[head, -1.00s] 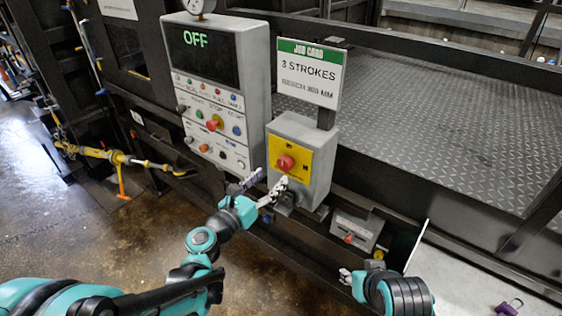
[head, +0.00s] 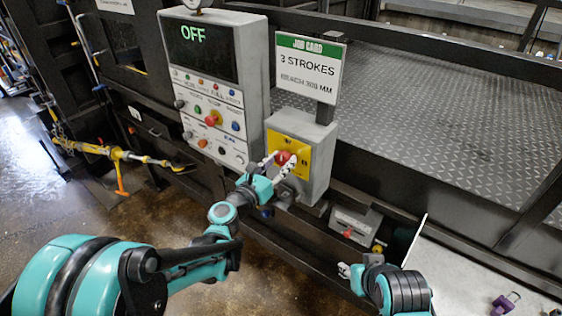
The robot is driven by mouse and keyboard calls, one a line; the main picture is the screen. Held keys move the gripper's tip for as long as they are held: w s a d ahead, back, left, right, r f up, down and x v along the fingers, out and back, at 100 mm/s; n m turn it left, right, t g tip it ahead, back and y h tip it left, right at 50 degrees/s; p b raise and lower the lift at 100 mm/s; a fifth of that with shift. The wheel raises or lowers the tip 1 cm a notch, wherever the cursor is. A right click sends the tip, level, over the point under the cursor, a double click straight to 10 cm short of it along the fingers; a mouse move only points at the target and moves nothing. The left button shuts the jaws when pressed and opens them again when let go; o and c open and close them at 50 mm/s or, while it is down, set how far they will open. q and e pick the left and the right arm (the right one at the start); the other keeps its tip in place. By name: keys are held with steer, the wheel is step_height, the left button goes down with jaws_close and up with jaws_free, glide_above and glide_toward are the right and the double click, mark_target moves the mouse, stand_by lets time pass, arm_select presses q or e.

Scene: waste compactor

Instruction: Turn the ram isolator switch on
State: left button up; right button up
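The ram isolator switch is a red rotary knob (head: 283,157) on a yellow plate (head: 303,160), on the front of a grey box (head: 318,150). My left gripper (head: 281,159) is at the knob, its two pale fingers apart, one on the left and one on the right of the red knob. I cannot tell whether the fingers touch it. The knob's pointing direction is too small to read. The panel display (head: 206,48) reads OFF in green. My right gripper (head: 345,270) is low at the right, away from the switch; its finger gap is unclear.
A control panel (head: 252,85) with several buttons and a red stop button (head: 211,120) stands left of the switch box. A job card sign (head: 309,72) reads 3 strokes. A small grey box (head: 356,224) sits below right. A purple padlock (head: 503,305) lies at the lower right.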

arm_select(q)
steer(key=shift+m, duration=0.3)
steer(key=m+b, duration=0.2)
steer(key=m, duration=0.1)
steer(key=shift+f, duration=0.15)
steer(key=m+b, duration=0.2)
steer(key=m, duration=0.2)
steer(key=shift+m, duration=0.3)
steer(key=m+b, duration=0.1)
steer(key=m, duration=0.3)
steer(key=shift+m+h, duration=0.3)
steer(key=shift+m, duration=0.1)
steer(key=m+b, duration=0.1)
steer(key=m, duration=0.4)
steer(key=shift+h+b, duration=0.3)
steer(key=shift+m, duration=0.4)
steer(key=o, duration=1.2)
steer(key=shift+c, duration=0.2)
